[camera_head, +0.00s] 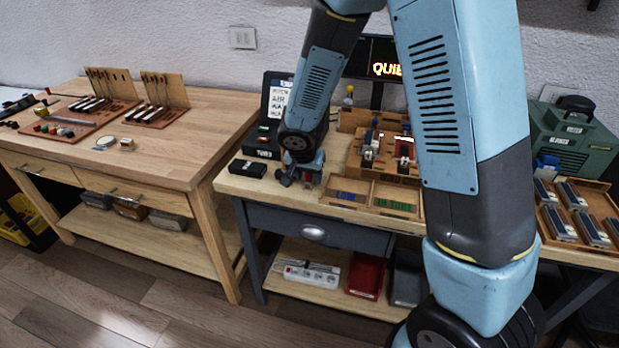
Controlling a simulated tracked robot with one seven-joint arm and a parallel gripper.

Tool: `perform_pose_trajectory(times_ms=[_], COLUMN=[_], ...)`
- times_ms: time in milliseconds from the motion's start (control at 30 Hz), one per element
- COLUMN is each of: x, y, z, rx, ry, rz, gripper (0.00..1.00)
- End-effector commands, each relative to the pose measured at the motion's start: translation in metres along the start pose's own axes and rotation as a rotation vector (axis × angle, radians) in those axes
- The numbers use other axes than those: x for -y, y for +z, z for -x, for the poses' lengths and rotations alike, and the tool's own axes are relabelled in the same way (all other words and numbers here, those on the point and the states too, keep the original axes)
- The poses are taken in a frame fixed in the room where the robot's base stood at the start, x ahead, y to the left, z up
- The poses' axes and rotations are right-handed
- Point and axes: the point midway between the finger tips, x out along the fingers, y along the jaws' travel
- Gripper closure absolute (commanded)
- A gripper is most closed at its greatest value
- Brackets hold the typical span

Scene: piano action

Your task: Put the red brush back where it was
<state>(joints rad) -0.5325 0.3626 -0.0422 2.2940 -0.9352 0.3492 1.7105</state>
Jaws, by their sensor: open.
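My gripper (304,174) points down at the front left of the middle workbench, beside the wooden tray. It is open, and nothing shows clearly between its fingers. A small red piece with a pale and dark end (404,150) stands in the wooden tray (352,163) to the right of my gripper; it may be the red brush, but it is too small to be sure. My arm hides part of the bench right of the tray.
A black box (247,168) lies left of my gripper. Shallow compartments with blue (346,196) and green (394,204) labels lie at the front edge. A dark device with a sign (275,120) stands behind. A wooden table (190,150) is left; a green case (575,140) is right.

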Motion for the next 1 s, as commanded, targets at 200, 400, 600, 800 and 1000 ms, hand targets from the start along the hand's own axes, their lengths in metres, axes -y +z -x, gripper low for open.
perform_pose_trajectory(times_ms=[200,400,600,800,1000], x=[0.001,0.0,0.0,-0.001,-0.002], y=[-0.001,-0.001,-0.001,0.0,-0.001], z=[0.035,0.067,0.093,0.106,0.109], rx=[-0.003,-0.003,-0.002,0.0,0.0], ry=[-0.004,-0.003,-0.001,0.0,0.0], rz=[-0.002,-0.003,-0.001,-0.001,-0.001], gripper=[0.49,0.49,0.49,0.49,0.49])
